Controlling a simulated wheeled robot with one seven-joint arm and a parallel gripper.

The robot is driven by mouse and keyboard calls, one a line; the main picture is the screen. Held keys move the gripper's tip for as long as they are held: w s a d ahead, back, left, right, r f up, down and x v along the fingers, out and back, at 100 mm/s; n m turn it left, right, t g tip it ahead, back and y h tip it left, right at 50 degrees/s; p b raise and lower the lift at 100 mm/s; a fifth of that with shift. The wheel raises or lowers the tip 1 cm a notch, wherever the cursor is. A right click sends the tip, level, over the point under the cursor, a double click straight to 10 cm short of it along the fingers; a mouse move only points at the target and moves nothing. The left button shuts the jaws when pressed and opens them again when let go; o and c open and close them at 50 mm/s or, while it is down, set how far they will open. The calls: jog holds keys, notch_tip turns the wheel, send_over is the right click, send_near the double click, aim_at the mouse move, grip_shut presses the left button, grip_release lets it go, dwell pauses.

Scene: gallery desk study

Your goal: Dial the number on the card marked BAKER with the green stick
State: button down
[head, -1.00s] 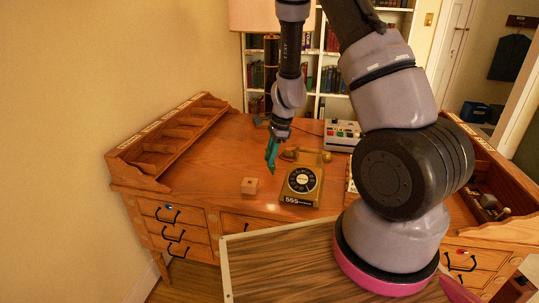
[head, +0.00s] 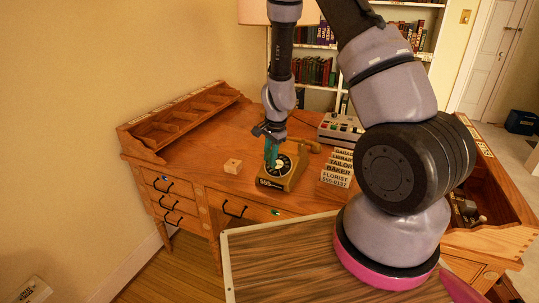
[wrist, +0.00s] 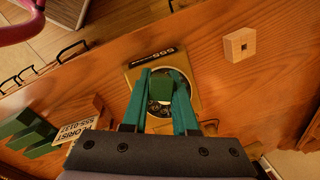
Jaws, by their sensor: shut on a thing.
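My gripper (head: 271,160) is shut on the green stick (wrist: 168,82), seen nearly end-on between the teal fingers in the wrist view. It is over the dial of the gold rotary telephone (head: 290,178). The fingers and stick cover part of the dial, also in the wrist view (wrist: 137,75); I cannot tell whether the stick touches it. The stack of name cards (head: 337,167) stands right of the telephone. The BAKER card (head: 338,172) shows its name only; its number is hidden behind the front card, FLORIST 555-0137 (head: 334,181).
A small wooden block with a square hole (head: 233,166) sits left of the telephone. A grey device with buttons (head: 340,128) stands behind the cards. A wooden pigeonhole rack (head: 185,118) lines the desk's left side. Bare desktop (head: 205,145) lies between rack and telephone.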

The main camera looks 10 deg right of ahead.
jog(key=shift+w+d+f, duration=0.15)
jog(key=shift+f, duration=0.35)
jog(key=shift+w+f, duration=0.1)
jog(key=shift+f, duration=0.15)
dwell(0.5)
jog(key=shift+w+d+f, duration=0.1)
jog(key=shift+d+f, duration=0.05)
jog(key=shift+f, duration=0.15)
jog(key=shift+w, duration=0.1)
